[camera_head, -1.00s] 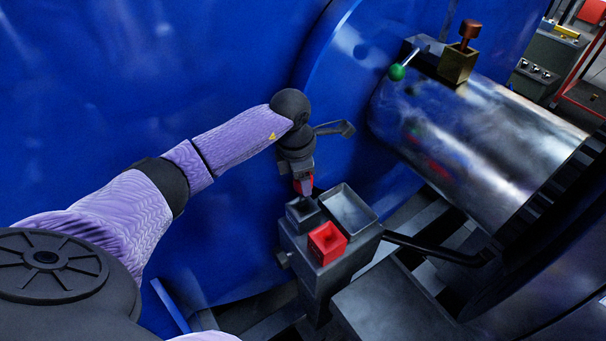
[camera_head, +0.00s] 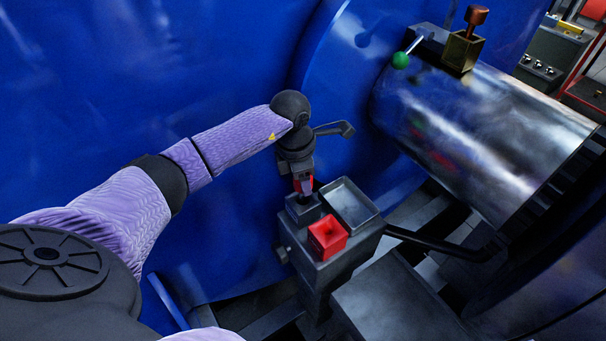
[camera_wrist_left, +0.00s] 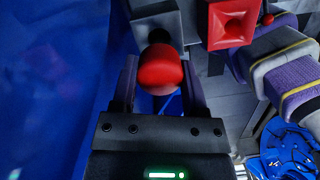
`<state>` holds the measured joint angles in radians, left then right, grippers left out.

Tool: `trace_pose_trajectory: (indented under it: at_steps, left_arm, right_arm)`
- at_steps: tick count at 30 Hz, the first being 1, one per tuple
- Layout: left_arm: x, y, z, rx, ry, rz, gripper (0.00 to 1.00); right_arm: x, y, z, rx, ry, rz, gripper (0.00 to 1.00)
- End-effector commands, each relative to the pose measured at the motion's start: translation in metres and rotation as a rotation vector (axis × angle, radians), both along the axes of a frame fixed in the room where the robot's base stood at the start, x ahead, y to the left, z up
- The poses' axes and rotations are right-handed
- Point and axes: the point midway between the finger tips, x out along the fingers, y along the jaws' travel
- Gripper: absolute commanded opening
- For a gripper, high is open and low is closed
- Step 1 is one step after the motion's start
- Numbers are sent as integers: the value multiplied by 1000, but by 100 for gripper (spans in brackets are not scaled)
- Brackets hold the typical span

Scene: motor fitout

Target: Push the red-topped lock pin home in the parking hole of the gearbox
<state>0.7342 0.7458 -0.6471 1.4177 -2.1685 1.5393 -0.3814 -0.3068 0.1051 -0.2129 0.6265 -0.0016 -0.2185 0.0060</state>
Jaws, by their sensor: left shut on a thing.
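The red-topped lock pin is between the fingers of my left gripper (camera_head: 303,184). Its round red top (camera_wrist_left: 160,66) shows in the left wrist view. The gripper is shut on it, pointing down at the dark square socket (camera_head: 302,212) on the grey box. In the left wrist view this socket (camera_wrist_left: 146,8) lies just beyond the red top. The pin's lower end is hidden, so I cannot tell how deep it sits. I cannot tell for sure which opening is the gearbox's parking hole. My right gripper is not in view.
The grey box carries a red square cup (camera_head: 327,237) and a shallow grey tray (camera_head: 350,204). To the right are a shiny cylinder (camera_head: 485,130), a green-knobbed lever (camera_head: 400,61) and a brass block (camera_head: 462,51) with a red-brown knob (camera_head: 476,15). A blue wall (camera_head: 100,80) stands behind.

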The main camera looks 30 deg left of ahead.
Motion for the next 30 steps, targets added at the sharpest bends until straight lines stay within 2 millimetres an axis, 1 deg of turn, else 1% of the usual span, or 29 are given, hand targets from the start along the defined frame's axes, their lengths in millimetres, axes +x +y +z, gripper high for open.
trace_pose_trajectory:
  at_steps: [25, 26, 27, 29, 30]
  left_arm:
    - [0, 0, -22, 0, 0, 1, 0]
    - [0, 0, -21, 0, 0, 1, 63]
    - [0, 0, -21, 0, 0, 0, 71]
    - [0, 0, -21, 0, 0, 0, 84]
    - [0, 0, -21, 0, 0, 0, 93]
  right_arm:
    - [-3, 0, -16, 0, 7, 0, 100]
    - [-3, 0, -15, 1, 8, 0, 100]
    - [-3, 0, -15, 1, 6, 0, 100]
    - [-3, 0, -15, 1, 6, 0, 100]
    - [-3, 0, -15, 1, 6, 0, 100]
